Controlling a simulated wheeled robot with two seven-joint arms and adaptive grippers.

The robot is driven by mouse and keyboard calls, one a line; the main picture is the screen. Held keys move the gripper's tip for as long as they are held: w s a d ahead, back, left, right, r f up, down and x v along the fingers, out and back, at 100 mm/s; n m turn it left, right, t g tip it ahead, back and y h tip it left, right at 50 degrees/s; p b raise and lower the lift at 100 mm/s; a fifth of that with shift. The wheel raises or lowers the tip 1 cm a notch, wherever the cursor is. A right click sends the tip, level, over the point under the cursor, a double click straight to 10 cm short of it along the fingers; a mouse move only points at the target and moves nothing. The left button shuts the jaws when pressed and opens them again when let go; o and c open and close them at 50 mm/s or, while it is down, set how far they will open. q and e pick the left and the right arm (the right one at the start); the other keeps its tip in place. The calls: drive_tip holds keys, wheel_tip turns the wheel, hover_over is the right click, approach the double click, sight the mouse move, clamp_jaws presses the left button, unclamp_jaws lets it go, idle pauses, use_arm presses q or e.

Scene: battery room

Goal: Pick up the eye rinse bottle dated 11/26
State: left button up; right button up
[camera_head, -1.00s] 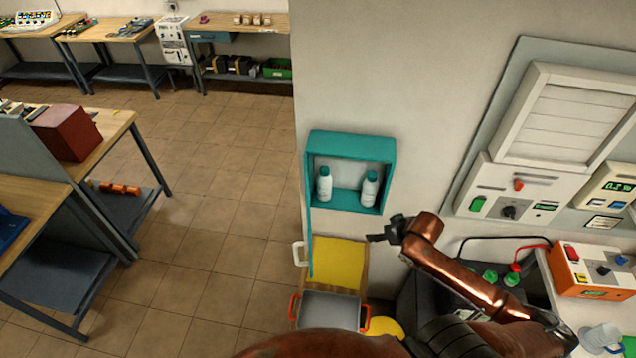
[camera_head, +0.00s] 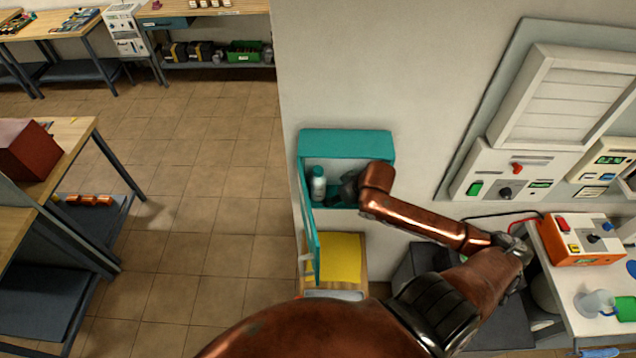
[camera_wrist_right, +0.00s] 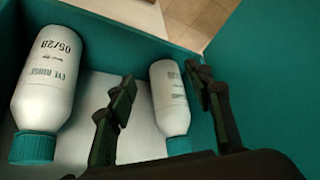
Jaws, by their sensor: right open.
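Two white eye rinse bottles with teal caps stand in the open teal wall cabinet (camera_head: 345,143). In the head view the left bottle (camera_head: 318,186) shows; my right gripper (camera_head: 349,188) hides the other. In the right wrist view, the large bottle (camera_wrist_right: 50,88) at left has a date that seems to read 05/28. The smaller bottle (camera_wrist_right: 170,100) appears between the fingers of my open right gripper (camera_wrist_right: 161,78), apparently farther in; its date is too small to read. I cannot tell whether the fingers touch either bottle. My left gripper is out of view.
The cabinet's teal door (camera_head: 309,225) hangs open on the left side. A yellow panel (camera_head: 340,257) is below the cabinet. A control panel (camera_head: 510,180) and an orange device (camera_head: 580,240) are at right. The tiled floor at left is open.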

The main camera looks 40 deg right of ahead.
sight(323, 182)
drive_tip(key=shift+w, duration=0.75)
drive_tip(key=shift+w+a, duration=0.1)
drive_tip(key=shift+w, duration=0.2)
drive_tip(key=shift+w+r+p, duration=0.1)
drive_tip(key=shift+w+p, duration=0.25)
drive_tip(key=shift+w, duration=0.4)
drive_tip(key=w, duration=0.1)
drive_tip(key=w+p, duration=0.1)
drive_tip(key=w, duration=0.1)
drive_tip(key=shift+w+a+f, duration=0.2)
drive_tip(key=shift+w, duration=0.05)
drive_tip(key=shift+w+f, duration=0.1)
drive_tip(key=shift+f, duration=0.3)
drive_tip(key=c, duration=0.6)
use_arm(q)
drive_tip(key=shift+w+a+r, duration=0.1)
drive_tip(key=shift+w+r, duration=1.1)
use_arm(e)
drive_tip(key=c, duration=0.6)
